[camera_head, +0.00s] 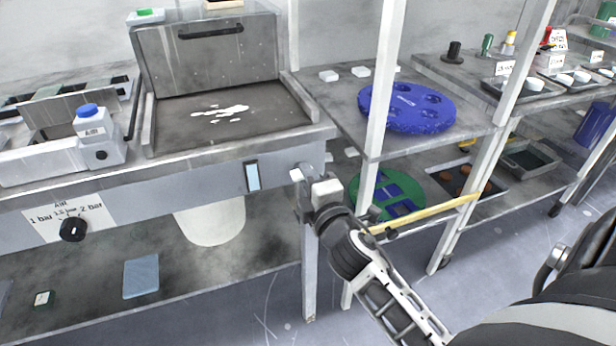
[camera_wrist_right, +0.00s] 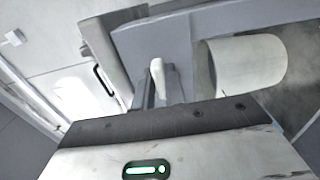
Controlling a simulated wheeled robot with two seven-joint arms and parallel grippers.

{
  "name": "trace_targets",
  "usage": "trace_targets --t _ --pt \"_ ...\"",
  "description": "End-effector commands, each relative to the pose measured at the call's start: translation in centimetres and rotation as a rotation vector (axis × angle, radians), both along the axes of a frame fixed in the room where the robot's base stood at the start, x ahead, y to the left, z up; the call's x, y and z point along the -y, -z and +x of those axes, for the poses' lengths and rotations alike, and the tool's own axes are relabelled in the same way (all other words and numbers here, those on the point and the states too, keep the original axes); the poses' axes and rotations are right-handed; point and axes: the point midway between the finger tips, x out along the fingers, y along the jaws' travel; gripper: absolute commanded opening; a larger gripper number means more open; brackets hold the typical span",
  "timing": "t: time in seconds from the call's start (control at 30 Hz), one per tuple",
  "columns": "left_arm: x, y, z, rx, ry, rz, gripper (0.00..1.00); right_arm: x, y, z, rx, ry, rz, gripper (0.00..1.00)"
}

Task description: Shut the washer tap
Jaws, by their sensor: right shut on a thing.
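The washer (camera_head: 240,90) is a grey steel basin with its lid raised and a white puddle inside. My right gripper (camera_head: 308,184) is at the right end of its front panel. It is shut on a small pale piece there, which appears to be the handle of the washer tap. In the right wrist view the pale tap handle (camera_wrist_right: 157,72) stands between the fingers of my right gripper (camera_wrist_right: 160,88), against the grey panel. The gripper hides most of the tap, so its turn cannot be told. My left gripper is not in view.
A white bucket (camera_head: 212,222) is under the washer. Right of my gripper stands a white post (camera_head: 378,90) and a yellow bar (camera_head: 425,213). A blue platen (camera_head: 408,108) lies on the shelf behind. A pressure knob (camera_head: 73,229) is on the left panel.

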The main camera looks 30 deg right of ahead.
Motion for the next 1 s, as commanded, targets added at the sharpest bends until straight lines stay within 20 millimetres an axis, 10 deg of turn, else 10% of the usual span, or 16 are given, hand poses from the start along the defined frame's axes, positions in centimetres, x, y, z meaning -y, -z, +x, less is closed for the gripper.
trace_targets --t 0.53,0.6,1.0 --pt "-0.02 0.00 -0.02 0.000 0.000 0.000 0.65 -0.03 0.12 -0.02 0.003 0.000 0.026 0.00" --pt "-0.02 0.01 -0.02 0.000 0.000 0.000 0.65 -0.03 0.12 -0.02 0.003 0.000 0.025 0.32" --pt "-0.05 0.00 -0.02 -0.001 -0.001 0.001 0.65 -0.32 0.07 -0.17 0.003 -0.003 0.023 0.35"
